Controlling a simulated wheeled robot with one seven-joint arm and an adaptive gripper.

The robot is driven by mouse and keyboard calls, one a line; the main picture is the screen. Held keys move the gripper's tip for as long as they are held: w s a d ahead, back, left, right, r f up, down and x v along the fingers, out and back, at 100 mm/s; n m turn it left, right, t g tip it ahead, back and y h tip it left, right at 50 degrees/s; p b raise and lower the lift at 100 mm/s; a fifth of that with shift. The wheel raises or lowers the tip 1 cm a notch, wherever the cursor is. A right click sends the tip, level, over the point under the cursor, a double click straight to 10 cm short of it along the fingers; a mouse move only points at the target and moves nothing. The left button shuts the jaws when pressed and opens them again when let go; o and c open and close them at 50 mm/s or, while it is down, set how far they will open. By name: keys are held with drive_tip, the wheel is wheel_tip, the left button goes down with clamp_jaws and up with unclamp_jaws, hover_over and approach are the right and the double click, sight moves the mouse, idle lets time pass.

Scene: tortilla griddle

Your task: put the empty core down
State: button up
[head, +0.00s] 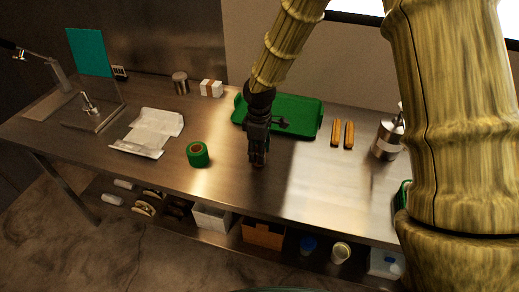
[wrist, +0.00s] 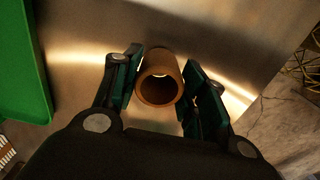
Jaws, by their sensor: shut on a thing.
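The empty core (wrist: 160,88) is a short brown cardboard tube, seen end-on in the wrist view between the two fingers. My gripper (wrist: 160,92) is shut on it, with a finger on each side. In the head view my gripper (head: 258,160) points down at the steel counter (head: 225,175), in front of the green tray. The core is mostly hidden by the fingers there. I cannot tell whether it touches the counter. A green tape roll (head: 198,154) sits on the counter to the left of my gripper.
The green tray (head: 305,115) lies just behind my gripper. White paper (head: 150,130) lies at left. Two wooden pieces (head: 343,134) and a pump bottle (head: 387,138) are at right. Bins stand on the shelf below.

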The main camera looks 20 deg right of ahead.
drive_tip(key=shift+f, duration=0.15)
drive_tip(key=shift+f, duration=0.1)
drive_tip(key=o, duration=0.9)
wheel_tip(320, 180, up, 12)
drive_tip(key=b, duration=0.3)
idle(0.4)
